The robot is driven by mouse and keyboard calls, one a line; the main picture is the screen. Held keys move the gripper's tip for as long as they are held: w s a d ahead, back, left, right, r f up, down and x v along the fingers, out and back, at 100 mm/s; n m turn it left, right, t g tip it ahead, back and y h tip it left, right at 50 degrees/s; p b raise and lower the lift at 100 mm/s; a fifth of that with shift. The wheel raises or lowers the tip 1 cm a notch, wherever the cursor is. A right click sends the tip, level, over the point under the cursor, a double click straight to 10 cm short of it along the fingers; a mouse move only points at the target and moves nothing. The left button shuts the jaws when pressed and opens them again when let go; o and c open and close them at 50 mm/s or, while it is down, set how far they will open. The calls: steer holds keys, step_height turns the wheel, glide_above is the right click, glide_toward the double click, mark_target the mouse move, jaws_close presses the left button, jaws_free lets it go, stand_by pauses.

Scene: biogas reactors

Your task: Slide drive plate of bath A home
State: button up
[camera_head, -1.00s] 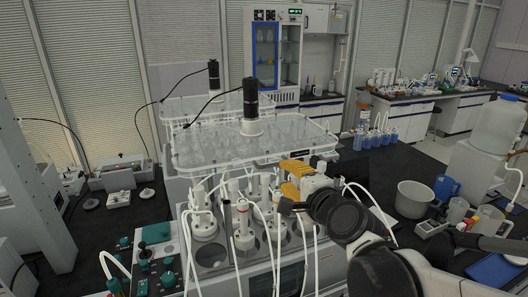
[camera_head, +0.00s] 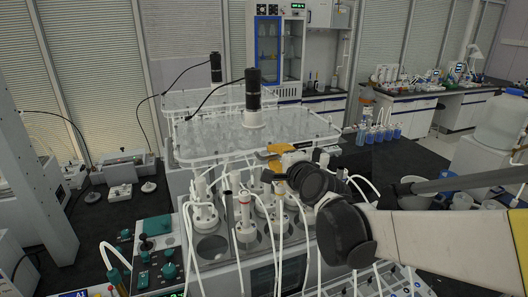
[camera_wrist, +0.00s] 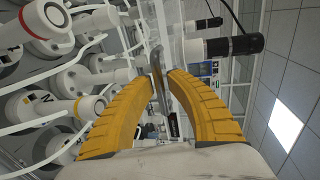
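The drive plate (camera_head: 217,139) is a clear, white-rimmed plate standing level above the near bath, with a black motor (camera_head: 253,92) on top. I take this near bath (camera_head: 212,247) as bath A; no label is readable. My gripper (camera_head: 266,154) has yellow fingers and is at the plate's front edge. In the wrist view its fingertips (camera_wrist: 161,72) lie close on either side of a thin grey upright strip (camera_wrist: 159,88). Whether they press on it cannot be told. The same motor shows at the upper right of the wrist view (camera_wrist: 222,47).
White-capped reactors (camera_head: 244,222) with looping tubes stand in the bath, just below and left of my gripper. A second plate with its own motor (camera_head: 215,68) stands behind. A control box (camera_head: 156,252) with green knobs is at front left. Bottles and vessels crowd the right bench.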

jaws_close()
steer(key=f+p+v, duration=0.2)
steer(key=p+v, duration=0.1)
steer(key=v, duration=1)
steer(key=shift+s+f, duration=0.25)
steer(key=shift+f, duration=0.25)
steer(key=o, duration=0.5)
jaws_free()
steer(key=shift+s+d+r, duration=0.1)
steer(key=shift+s, duration=0.1)
steer(key=shift+w, duration=0.1)
steer(key=v, duration=1.2)
